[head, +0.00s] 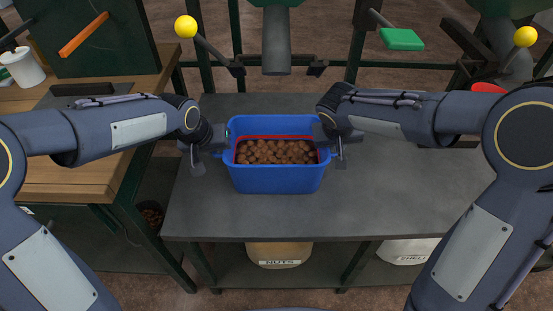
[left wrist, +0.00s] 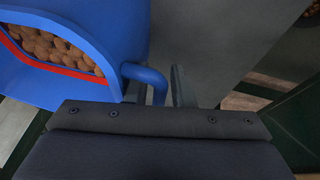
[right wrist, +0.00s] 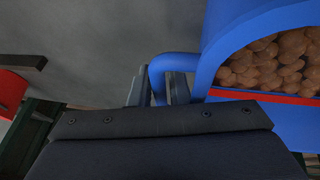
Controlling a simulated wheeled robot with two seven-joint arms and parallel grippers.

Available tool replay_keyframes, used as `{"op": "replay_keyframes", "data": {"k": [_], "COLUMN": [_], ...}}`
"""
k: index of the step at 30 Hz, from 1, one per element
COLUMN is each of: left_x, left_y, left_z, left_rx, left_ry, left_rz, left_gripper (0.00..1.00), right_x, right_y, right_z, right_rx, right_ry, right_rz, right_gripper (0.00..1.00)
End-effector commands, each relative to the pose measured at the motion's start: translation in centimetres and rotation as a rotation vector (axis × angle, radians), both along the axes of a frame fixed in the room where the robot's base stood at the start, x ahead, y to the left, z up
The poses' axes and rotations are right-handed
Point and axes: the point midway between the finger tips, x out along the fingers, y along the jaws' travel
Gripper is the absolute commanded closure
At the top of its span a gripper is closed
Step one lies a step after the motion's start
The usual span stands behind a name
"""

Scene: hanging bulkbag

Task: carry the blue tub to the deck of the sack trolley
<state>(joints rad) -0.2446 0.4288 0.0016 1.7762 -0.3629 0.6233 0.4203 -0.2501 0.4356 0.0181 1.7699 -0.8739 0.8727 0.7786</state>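The blue tub (head: 276,180) stands upright on the grey bench, filled with brown nuts (head: 275,152) and marked inside by a red line. It has a loop handle at each end. My left gripper (head: 208,152) is at the left handle (left wrist: 150,75). Its fingers stand on either side of the handle, with a gap showing in the left wrist view. My right gripper (head: 337,154) is at the right handle (right wrist: 170,62). Its fingers look close against the handle on both sides in the right wrist view. The sack trolley cannot be made out.
The grey bench top (head: 410,205) is clear right of the tub. A wooden table (head: 80,165) with a white cup (head: 22,68) stands at the left. A grey spout (head: 276,45) hangs behind the tub. A nuts sack (head: 279,254) sits under the bench.

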Motion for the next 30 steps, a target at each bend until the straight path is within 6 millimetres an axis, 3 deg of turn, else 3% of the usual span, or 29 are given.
{"op": "replay_keyframes", "data": {"k": [10, 13, 15, 30], "left_x": [0.13, 0.13, 0.13, 0.13], "left_y": [-0.05, -0.06, -0.05, -0.04], "left_z": [-0.32, -0.31, -0.31, -0.28], "left_rx": [0.0, 0.0, 0.0, 0.0], "left_ry": [0.0, 0.0, 0.0, 0.0], "left_rz": [0.0, 0.0, 0.0, 0.0], "left_gripper": [0.78, 0.91, 1.0, 1.0], "right_x": [0.11, 0.11, 0.1, 0.11], "right_y": [-0.08, -0.08, -0.08, -0.07], "right_z": [-0.33, -0.31, -0.3, -0.27], "right_rx": [0.0, 0.0, 0.0, 0.0], "right_ry": [0.0, 0.0, 0.0, 0.0], "right_rz": [0.0, 0.0, 0.0, 0.0], "right_gripper": [0.84, 0.97, 1.0, 1.0]}}
